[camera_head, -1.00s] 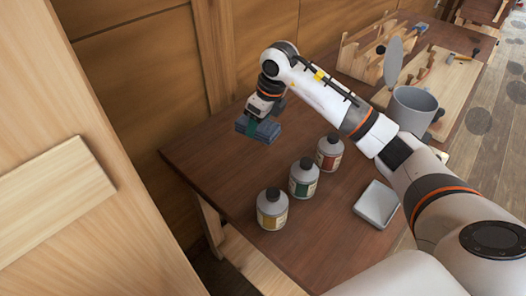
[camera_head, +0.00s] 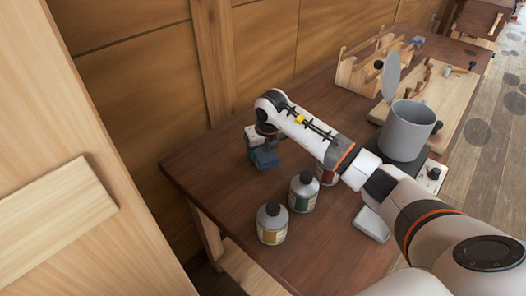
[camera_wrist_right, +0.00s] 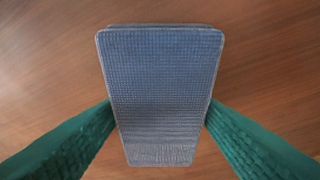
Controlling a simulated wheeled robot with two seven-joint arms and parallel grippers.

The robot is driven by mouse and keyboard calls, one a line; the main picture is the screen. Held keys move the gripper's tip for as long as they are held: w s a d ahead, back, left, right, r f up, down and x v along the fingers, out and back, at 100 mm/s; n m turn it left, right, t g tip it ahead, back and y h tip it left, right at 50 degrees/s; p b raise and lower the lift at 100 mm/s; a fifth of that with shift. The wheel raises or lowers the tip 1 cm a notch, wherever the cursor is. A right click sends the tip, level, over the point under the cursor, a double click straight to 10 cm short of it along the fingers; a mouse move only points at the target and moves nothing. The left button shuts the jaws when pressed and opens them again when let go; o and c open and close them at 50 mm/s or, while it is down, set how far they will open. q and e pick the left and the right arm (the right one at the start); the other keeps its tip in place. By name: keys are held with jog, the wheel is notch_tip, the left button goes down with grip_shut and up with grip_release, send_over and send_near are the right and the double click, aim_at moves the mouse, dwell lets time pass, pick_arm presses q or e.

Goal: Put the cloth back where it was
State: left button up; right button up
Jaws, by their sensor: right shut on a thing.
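The cloth (camera_head: 265,159) is a folded blue-grey block. My right gripper (camera_head: 258,148) is shut on it near the far left part of the brown table. In the right wrist view the cloth (camera_wrist_right: 160,85) fills the middle, with a green finger against each side and wood grain behind it. Whether it touches the table top is hard to tell. My left gripper is not in view.
A yellow-label bottle (camera_head: 271,224) and a green-label bottle (camera_head: 303,192) stand on the table (camera_head: 240,205). A third bottle (camera_head: 327,174) is mostly behind my right arm. A white tray (camera_head: 371,225) and a grey pot (camera_head: 407,130) are to the right. Wooden wall borders the far side.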

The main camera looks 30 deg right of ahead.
aim_at(268, 158)
jog(key=shift+f, duration=0.75)
jog(key=shift+f, duration=0.15)
jog(key=o, duration=0.9)
jog(key=shift+o, duration=0.2)
jog(key=shift+r, duration=0.6)
jog(key=b+v, duration=0.1)
jog(key=v, duration=1)
jog(key=shift+s, duration=0.2)
